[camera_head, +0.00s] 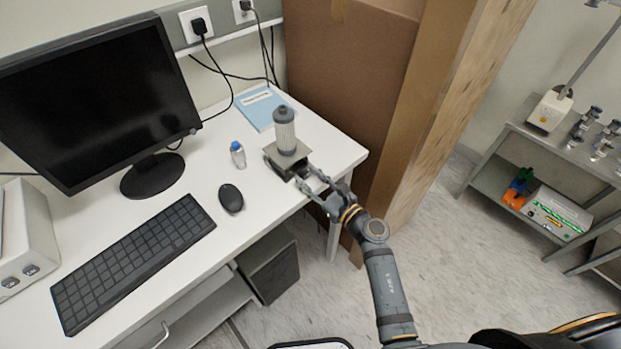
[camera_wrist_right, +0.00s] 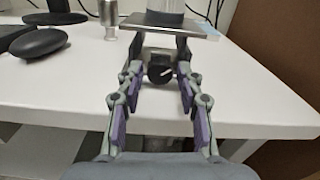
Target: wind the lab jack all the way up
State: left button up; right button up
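The lab jack (camera_head: 285,166) is a small dark metal stand near the desk's right end, its plate low above its base. A clear ribbed canister with a grey cap (camera_head: 285,132) stands upright on the plate. In the right wrist view, the jack's plate (camera_wrist_right: 170,25) is at the top and its black round knob (camera_wrist_right: 160,72) faces me below it. My right gripper (camera_head: 304,180) is at the jack's front; in the wrist view its fingers (camera_wrist_right: 160,62) are spread either side of the knob, with gaps visible on both sides. My left gripper is not in view.
A blue-capped bottle (camera_head: 238,155), mouse (camera_head: 231,198), keyboard (camera_head: 135,262) and monitor (camera_head: 100,105) are left of the jack. A blue booklet (camera_head: 262,108) lies behind it. A cardboard box (camera_head: 352,80) stands beyond the desk (camera_head: 338,152). Bare desk surrounds the jack's right side.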

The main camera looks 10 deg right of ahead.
grip_shut()
jog(key=m+p, duration=0.2)
jog(key=shift+r+m, duration=0.3)
jog(key=shift+m, duration=0.1)
jog(key=shift+f+m+p, duration=0.25)
jog(key=shift+m+p, duration=0.1)
jog(key=shift+m, duration=0.45)
jog(key=shift+o, duration=2.1)
grip_release()
jog(key=v, duration=1.2)
